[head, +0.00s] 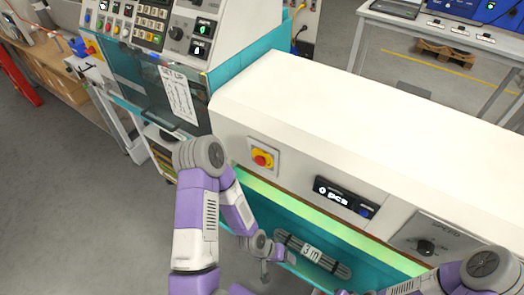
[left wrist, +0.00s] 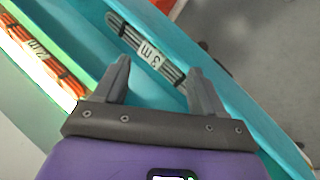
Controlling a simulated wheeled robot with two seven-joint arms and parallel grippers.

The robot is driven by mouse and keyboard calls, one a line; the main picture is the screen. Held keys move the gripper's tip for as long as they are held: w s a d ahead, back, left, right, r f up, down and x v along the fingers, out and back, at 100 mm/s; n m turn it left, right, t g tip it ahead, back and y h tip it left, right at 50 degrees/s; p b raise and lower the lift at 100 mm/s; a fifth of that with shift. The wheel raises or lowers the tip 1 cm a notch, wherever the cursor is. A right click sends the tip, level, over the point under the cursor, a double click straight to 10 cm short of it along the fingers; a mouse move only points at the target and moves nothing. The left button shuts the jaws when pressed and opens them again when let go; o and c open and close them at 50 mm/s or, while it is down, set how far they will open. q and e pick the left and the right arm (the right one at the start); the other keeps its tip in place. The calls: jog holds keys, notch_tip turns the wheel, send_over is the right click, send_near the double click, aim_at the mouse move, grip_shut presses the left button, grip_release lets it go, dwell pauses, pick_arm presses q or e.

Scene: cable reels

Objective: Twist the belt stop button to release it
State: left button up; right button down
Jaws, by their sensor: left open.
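The belt stop button (head: 262,157) is a red knob on a yellow surround, set in a light plate on the white side of the long machine. My left gripper (head: 268,262) is below the button, over the teal trough, apart from it. In the left wrist view the left gripper (left wrist: 162,82) is open, with nothing between its fingers. The button does not show in that view. My right arm comes in at the bottom right of the head view; its gripper is out of frame.
A dark cable bundle labelled 3 m (head: 311,253) lies in the teal trough (head: 262,205), near the left gripper; an orange bundle (left wrist: 42,48) lies beside a bright strip. A display panel (head: 345,197) and a speed knob (head: 425,246) are right of the button.

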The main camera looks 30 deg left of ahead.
pick_arm(q)
jog(key=w+a+r+n+t+p, duration=0.25)
jog(key=w+a+r+t, duration=0.35)
jog(key=w+a+r, duration=0.5)
jog(key=m+t+p, duration=0.2)
jog(key=t+p, duration=0.1)
jog(key=t, duration=0.2)
send_near(257, 162)
jog(key=w, duration=0.1)
jog(key=b+x, duration=0.1)
jog(key=x, duration=0.7)
jog(key=shift+s+d+f, duration=0.1)
jog(key=shift+d+f, duration=0.1)
pick_arm(e)
jog(key=r, duration=0.2)
jog(key=s+r, duration=0.1)
jog(key=r, duration=0.2)
jog(key=shift+r, duration=0.1)
pick_arm(q)
jog(key=shift+c, duration=0.4)
